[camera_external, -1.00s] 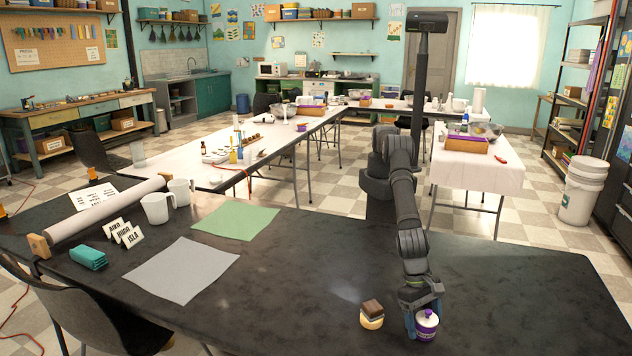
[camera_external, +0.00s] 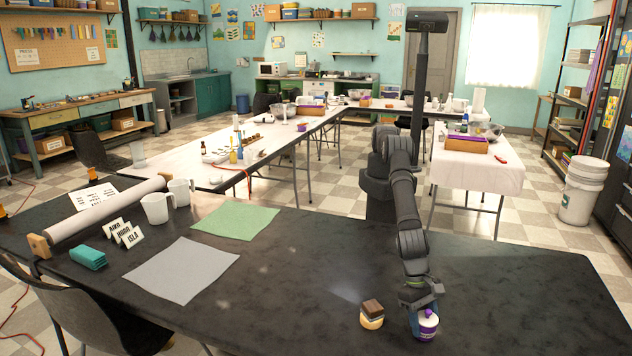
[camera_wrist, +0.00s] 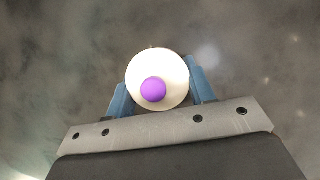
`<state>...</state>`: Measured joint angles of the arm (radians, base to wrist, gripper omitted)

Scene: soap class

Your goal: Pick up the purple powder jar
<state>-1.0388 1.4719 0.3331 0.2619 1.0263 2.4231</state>
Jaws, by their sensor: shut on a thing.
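The purple powder jar (camera_external: 427,326) stands upright near the front edge of the dark table, with a white lid and a purple knob. My gripper (camera_external: 424,322) is around it from above, with its blue fingers shut on its sides. In the wrist view the jar's white lid (camera_wrist: 172,72) and purple knob are seen from above, between the two blue fingers of my gripper (camera_wrist: 158,90). Most of the jar body is hidden under its lid there. I cannot tell whether the jar's base is off the table.
A small jar with a brown block on top (camera_external: 372,314) stands just left of my gripper. A grey mat (camera_external: 182,270) and a green mat (camera_external: 235,220) lie further left, with name cards (camera_external: 123,233) and white jugs (camera_external: 156,208) beyond. The table right of the jar is clear.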

